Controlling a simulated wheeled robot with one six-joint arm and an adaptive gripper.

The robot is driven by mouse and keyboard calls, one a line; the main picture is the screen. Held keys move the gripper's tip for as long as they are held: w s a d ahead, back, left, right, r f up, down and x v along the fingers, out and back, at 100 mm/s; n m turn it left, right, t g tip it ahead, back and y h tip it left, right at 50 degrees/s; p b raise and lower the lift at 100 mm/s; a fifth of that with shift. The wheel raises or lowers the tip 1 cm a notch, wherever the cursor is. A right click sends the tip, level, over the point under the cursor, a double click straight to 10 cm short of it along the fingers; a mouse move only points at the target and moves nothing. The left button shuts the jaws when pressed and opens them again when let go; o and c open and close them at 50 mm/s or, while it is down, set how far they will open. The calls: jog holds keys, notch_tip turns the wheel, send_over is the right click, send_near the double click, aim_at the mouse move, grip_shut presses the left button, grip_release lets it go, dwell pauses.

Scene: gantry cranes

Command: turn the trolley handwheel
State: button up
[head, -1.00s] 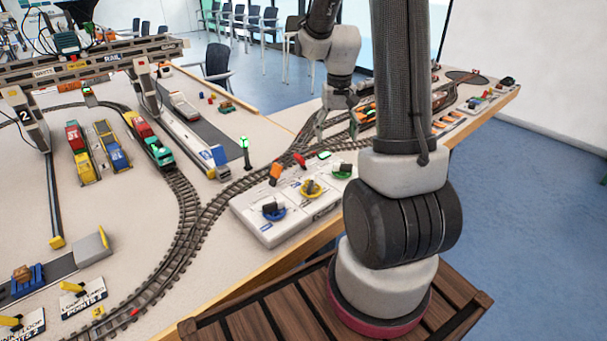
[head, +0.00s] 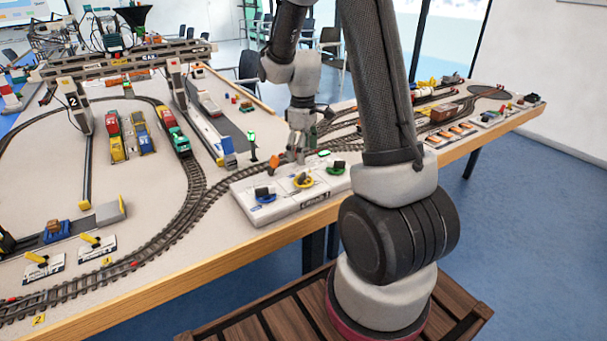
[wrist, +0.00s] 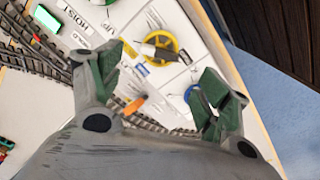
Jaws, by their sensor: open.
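The white control panel (head: 285,207) lies at the table's front edge and carries three handwheels: blue (head: 264,198), yellow (head: 302,181) and green (head: 336,168). I cannot read clearly which wheel is labelled as the trolley's. My gripper (head: 297,155) hangs over the back of the panel, just behind the yellow wheel. In the wrist view my gripper (wrist: 168,84) is open and empty, its green-padded fingers wide apart. There the yellow wheel (wrist: 164,49) with its dark and white knob shows beyond the gap, and the blue wheel (wrist: 190,93) shows near the right finger. No contact is visible.
Railway track (head: 200,200) curves behind and left of the panel. A small signal post with a green light (head: 252,146) stands left of my gripper. The gantry crane (head: 130,62) spans the back left. An orange lever (wrist: 133,106) shows low between the fingers.

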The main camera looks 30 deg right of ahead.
aim_at(303, 173)
notch_tip(303, 173, down, 8)
jog(key=shift+r, duration=0.1)
dwell(0.4)
jog(key=shift+c, duration=0.4)
jog(key=c, duration=0.9)
